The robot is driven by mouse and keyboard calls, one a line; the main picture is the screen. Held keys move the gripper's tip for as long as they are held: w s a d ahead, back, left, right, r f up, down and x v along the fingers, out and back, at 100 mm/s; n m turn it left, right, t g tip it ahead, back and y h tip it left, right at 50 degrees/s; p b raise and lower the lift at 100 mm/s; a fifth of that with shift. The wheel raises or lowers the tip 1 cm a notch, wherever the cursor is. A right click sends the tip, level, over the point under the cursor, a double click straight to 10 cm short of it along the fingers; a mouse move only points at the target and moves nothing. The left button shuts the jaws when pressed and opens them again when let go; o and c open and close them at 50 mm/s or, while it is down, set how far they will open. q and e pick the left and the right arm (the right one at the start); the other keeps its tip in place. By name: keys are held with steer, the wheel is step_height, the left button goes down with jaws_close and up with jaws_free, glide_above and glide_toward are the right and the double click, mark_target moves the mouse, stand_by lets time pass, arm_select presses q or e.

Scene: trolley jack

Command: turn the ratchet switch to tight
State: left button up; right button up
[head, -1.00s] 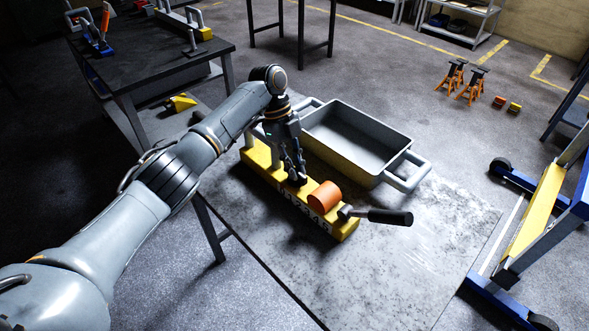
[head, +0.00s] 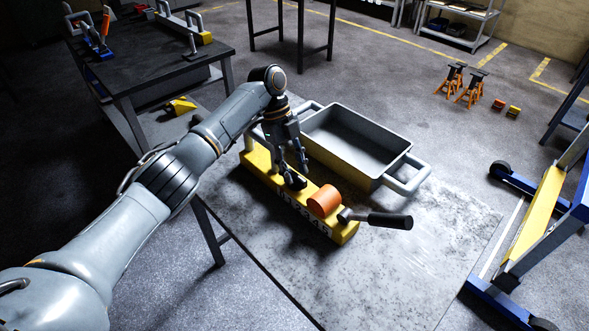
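A long yellow block (head: 343,232) with white characters on its front lies on the grey table. On its top, a small black part (head: 298,183), which looks like the switch, sits left of an orange cylinder (head: 324,200). Its setting is too small to read. A black-handled lever (head: 390,220) sticks out to the right from the block's right end. My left gripper (head: 295,173) points down just above the black part, its fingers spread apart. Whether a fingertip touches the part I cannot tell. My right gripper is not in view.
A grey tray (head: 397,160) with handles stands right behind the block, close to my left gripper. The table (head: 440,240) is bare at the front right. A blue and yellow jack frame (head: 540,210) stands at the right. A dark workbench (head: 150,60) is at the back left.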

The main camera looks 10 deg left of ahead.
arm_select(q)
steer(key=v, duration=1.1)
steer(key=shift+r, duration=0.2)
